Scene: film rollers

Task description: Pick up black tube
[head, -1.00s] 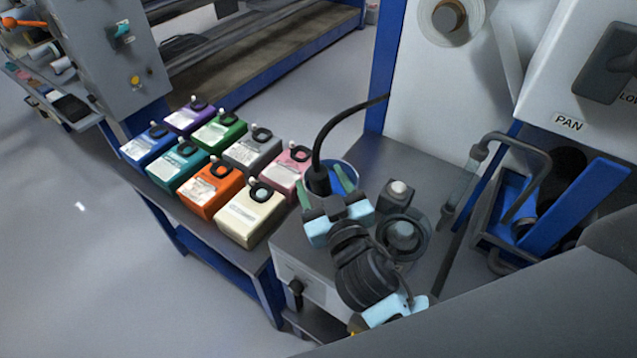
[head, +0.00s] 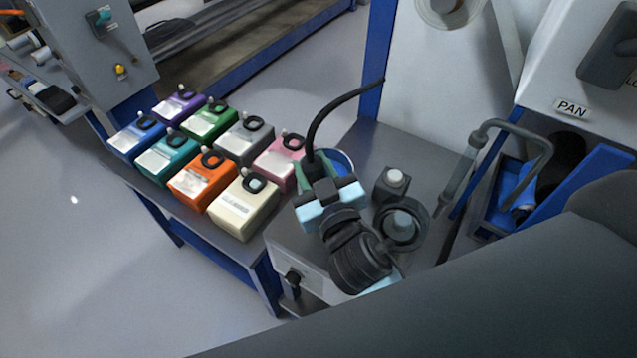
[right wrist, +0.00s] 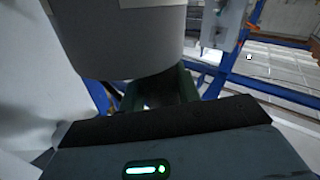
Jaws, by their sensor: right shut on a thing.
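The black tube (head: 335,110) rises in a curve from my right gripper, its free end reaching up and right toward the blue post in the head view. My right gripper (head: 314,168) has green fingers closed around the tube's thick lower end. The tube's bottom is hidden by the gripper. In the right wrist view, a green finger of the right gripper (right wrist: 160,92) shows below a large grey rounded thing (right wrist: 120,40); I cannot tell what that is. My left gripper is not in view.
A blue-rimmed round container (head: 344,158) stands just behind the gripper. Colored canisters, including a cream one (head: 242,208) and a pink one (head: 280,158), stand left on the bench. A grey bent handle (head: 510,135) and a blue holder (head: 515,195) are at right.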

